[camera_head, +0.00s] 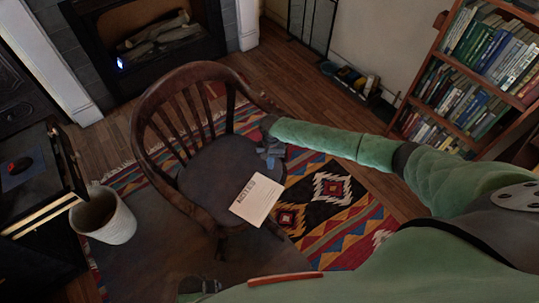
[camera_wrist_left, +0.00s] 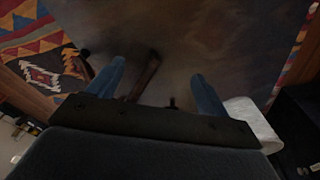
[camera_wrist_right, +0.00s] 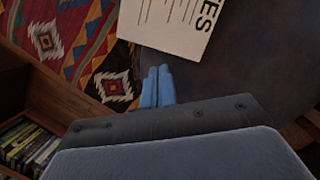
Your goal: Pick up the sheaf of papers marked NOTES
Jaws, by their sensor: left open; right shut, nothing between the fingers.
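The sheaf of papers marked NOTES (camera_head: 257,198) lies on the seat of a wooden chair (camera_head: 205,180), at the seat's front right edge. It is cream with dark lettering and also shows in the right wrist view (camera_wrist_right: 170,25), with part of it cut off by the top edge. My right gripper (camera_head: 270,157) is over the right side of the seat, just beyond the sheaf. Its blue fingers (camera_wrist_right: 158,86) are shut together and empty, pointing toward the sheaf's edge. My left gripper (camera_wrist_left: 160,85) is open and empty, its fingers wide apart, away from the sheaf.
The chair's curved back and armrests (camera_head: 150,110) surround the seat. A white bin (camera_head: 104,216) stands left of the chair. A patterned rug (camera_head: 340,205) lies beneath. A bookcase (camera_head: 470,75) stands at the right, and a fireplace (camera_head: 150,35) is at the back left.

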